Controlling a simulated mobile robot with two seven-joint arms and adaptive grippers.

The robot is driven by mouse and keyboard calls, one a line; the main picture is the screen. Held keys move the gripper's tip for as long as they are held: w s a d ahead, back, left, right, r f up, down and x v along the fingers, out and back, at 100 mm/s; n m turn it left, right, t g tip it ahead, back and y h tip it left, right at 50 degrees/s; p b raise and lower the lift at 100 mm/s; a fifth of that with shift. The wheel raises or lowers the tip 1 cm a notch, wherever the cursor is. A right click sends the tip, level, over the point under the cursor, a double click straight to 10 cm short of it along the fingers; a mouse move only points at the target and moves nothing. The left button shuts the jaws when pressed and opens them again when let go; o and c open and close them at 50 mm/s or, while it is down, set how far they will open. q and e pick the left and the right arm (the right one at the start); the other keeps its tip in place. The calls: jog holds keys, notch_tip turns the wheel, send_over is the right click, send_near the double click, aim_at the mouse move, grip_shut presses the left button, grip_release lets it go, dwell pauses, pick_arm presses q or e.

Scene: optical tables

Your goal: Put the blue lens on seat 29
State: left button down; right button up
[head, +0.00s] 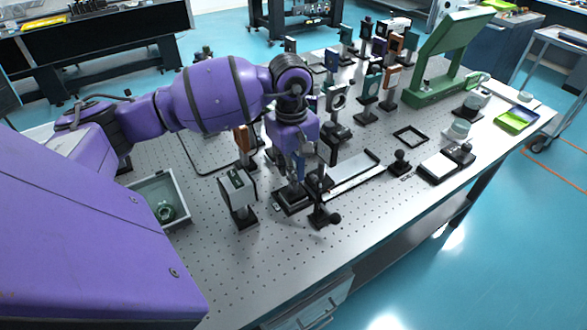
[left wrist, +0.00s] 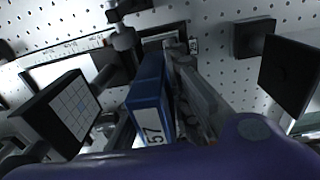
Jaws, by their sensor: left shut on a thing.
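The blue lens (left wrist: 149,95) is a thin blue upright holder with a white label reading 57. In the left wrist view it stands beside the grey fingers of my left gripper (left wrist: 178,62), which is shut on it. In the head view the left gripper (head: 297,172) points down among the mounts near the table's front, and a little blue (head: 301,160) shows at its fingers. Below it is a dark square base (head: 290,202). I cannot tell whether the lens touches it. My right gripper is out of view.
A grey box-shaped mount (head: 238,190) stands close left of the gripper, and a black post mount (head: 322,207) close right. A long rail (head: 352,176) lies to the right. A grey tray (head: 178,205) is at left. The perforated table's front strip (head: 285,270) is clear.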

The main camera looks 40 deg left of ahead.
pick_arm(q)
jog(key=shift+f, duration=0.1)
jog(key=c, duration=1.7)
grip_release()
jog(key=shift+o, duration=0.2)
jog(key=r, duration=1.2)
jog(key=shift+s+r+b, duration=0.15)
jog(key=shift+s+b, duration=0.05)
jog(key=shift+b, duration=0.15)
